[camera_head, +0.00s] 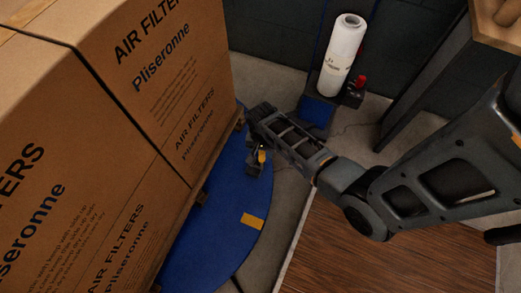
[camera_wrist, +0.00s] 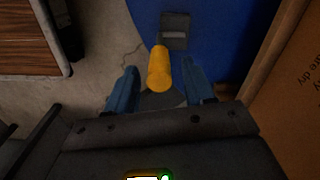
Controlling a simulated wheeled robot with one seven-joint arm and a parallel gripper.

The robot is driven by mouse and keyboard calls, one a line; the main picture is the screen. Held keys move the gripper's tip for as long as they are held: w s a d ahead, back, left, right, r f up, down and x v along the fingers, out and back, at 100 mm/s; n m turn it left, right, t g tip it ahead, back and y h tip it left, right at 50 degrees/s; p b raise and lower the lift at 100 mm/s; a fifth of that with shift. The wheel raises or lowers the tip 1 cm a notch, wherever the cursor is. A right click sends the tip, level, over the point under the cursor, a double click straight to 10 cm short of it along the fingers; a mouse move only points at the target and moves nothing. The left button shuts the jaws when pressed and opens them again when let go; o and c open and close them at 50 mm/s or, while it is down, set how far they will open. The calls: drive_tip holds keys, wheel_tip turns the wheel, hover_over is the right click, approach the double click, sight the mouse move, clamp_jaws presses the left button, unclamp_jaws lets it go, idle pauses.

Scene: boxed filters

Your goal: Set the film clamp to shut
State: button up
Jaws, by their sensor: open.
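The film clamp shows as a yellow handle (camera_wrist: 160,70) with a dark grey plate (camera_wrist: 175,22) beyond it, at the edge of the blue turntable (camera_head: 205,235). In the head view a small part of the yellow handle (camera_head: 262,157) shows beside my gripper (camera_head: 256,165). In the wrist view my gripper (camera_wrist: 160,88) is open, with one blue finger on each side of the handle. The handle points up toward the wrist camera. I cannot tell whether the fingers touch it, or whether the clamp is open or shut.
Stacked air filter boxes (camera_head: 125,130) stand on a pallet on the turntable, close beside my arm. A white film roll (camera_head: 342,55) stands on a dark carriage behind. A table (camera_head: 440,70) is at the back right.

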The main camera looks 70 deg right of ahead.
drive_tip(key=shift+f+b, duration=0.6)
drive_tip(key=shift+f, duration=1.2)
clamp_jaws()
